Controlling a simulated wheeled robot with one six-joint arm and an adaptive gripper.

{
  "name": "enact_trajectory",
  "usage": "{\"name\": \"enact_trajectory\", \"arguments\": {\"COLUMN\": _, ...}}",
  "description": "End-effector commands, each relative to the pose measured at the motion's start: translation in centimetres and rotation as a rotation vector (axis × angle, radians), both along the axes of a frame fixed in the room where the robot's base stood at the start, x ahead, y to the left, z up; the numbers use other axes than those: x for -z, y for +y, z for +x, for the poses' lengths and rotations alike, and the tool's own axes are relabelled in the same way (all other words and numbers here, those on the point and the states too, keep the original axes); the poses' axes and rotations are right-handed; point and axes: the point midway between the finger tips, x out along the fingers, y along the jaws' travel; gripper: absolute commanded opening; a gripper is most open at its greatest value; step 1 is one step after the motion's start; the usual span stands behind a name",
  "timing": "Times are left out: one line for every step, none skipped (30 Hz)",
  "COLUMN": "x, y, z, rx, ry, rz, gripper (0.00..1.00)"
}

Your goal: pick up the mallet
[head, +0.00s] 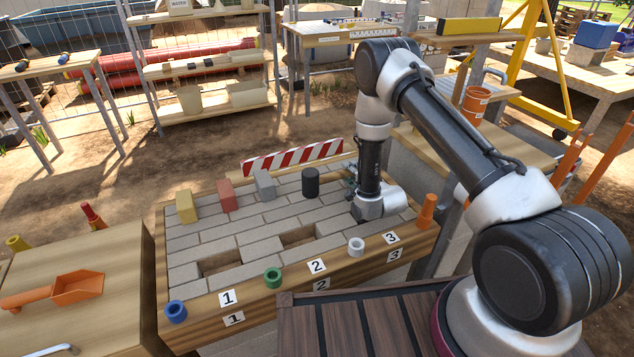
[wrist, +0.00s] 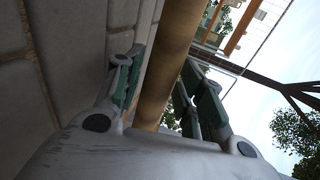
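The mallet's black cylindrical head (head: 311,182) stands upright on the grey paving blocks, toward the back right of the paved bed. Its handle is not clear in the head view, behind or beside my gripper (head: 350,184). My gripper is low over the paving, just right of the black head. In the wrist view a round wooden bar (wrist: 170,65), which looks like the mallet's handle, runs between the two fingers of my gripper (wrist: 160,88). The fingers are apart, with a narrow gap showing on the left side. Contact with the bar cannot be made out.
Yellow (head: 186,207), red (head: 227,195) and grey (head: 265,185) blocks stand left of the mallet. A red-and-white barrier (head: 293,156) stands behind. Blue (head: 176,311), green (head: 273,277) and white (head: 356,246) rings lie along the front edge. An orange cone-like piece (head: 427,211) stands right.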

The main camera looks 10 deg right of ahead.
Motion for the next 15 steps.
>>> {"name": "enact_trajectory", "arguments": {"x": 0.18, "y": 0.21, "z": 0.59, "rx": -0.001, "ry": -0.001, "rz": 0.001, "gripper": 0.39}}
{"name": "enact_trajectory", "arguments": {"x": 0.27, "y": 0.28, "z": 0.81, "rx": -0.001, "ry": 0.0, "rz": 0.0, "gripper": 0.39}}
{"name": "enact_trajectory", "arguments": {"x": 0.36, "y": 0.35, "z": 1.06, "rx": -0.001, "ry": 0.001, "rz": 0.0, "gripper": 0.39}}
{"name": "enact_trajectory", "arguments": {"x": 0.4, "y": 0.38, "z": 1.19, "rx": -0.001, "ry": 0.001, "rz": 0.0, "gripper": 0.39}}
{"name": "enact_trajectory", "arguments": {"x": 0.41, "y": 0.4, "z": 1.26, "rx": -0.001, "ry": 0.001, "rz": 0.0, "gripper": 0.39}}
{"name": "enact_trajectory", "arguments": {"x": 0.43, "y": 0.41, "z": 1.28, "rx": -0.001, "ry": 0.001, "rz": 0.0, "gripper": 0.39}}
{"name": "enact_trajectory", "arguments": {"x": 0.43, "y": 0.41, "z": 1.28, "rx": -0.001, "ry": 0.002, "rz": 0.0, "gripper": 0.39}}
{"name": "enact_trajectory", "arguments": {"x": 0.42, "y": 0.41, "z": 1.28, "rx": -0.001, "ry": 0.002, "rz": 0.0, "gripper": 0.39}}
{"name": "enact_trajectory", "arguments": {"x": 0.42, "y": 0.4, "z": 1.27, "rx": -0.001, "ry": 0.002, "rz": -0.001, "gripper": 0.39}}
{"name": "enact_trajectory", "arguments": {"x": 0.42, "y": 0.4, "z": 1.27, "rx": -0.001, "ry": 0.002, "rz": -0.001, "gripper": 0.39}}
{"name": "enact_trajectory", "arguments": {"x": 0.41, "y": 0.41, "z": 1.25, "rx": -0.001, "ry": 0.002, "rz": -0.001, "gripper": 0.37}}
{"name": "enact_trajectory", "arguments": {"x": 0.4, "y": 0.41, "z": 1.26, "rx": -0.001, "ry": 0.001, "rz": -0.001, "gripper": 0.3}}
{"name": "enact_trajectory", "arguments": {"x": 0.4, "y": 0.41, "z": 1.26, "rx": -0.001, "ry": 0.001, "rz": -0.001, "gripper": 0.24}}
{"name": "enact_trajectory", "arguments": {"x": 0.4, "y": 0.41, "z": 1.25, "rx": -0.001, "ry": 0.001, "rz": -0.001, "gripper": 0.19}}
{"name": "enact_trajectory", "arguments": {"x": 0.4, "y": 0.41, "z": 1.25, "rx": -0.001, "ry": 0.001, "rz": -0.001, "gripper": 0.11}}
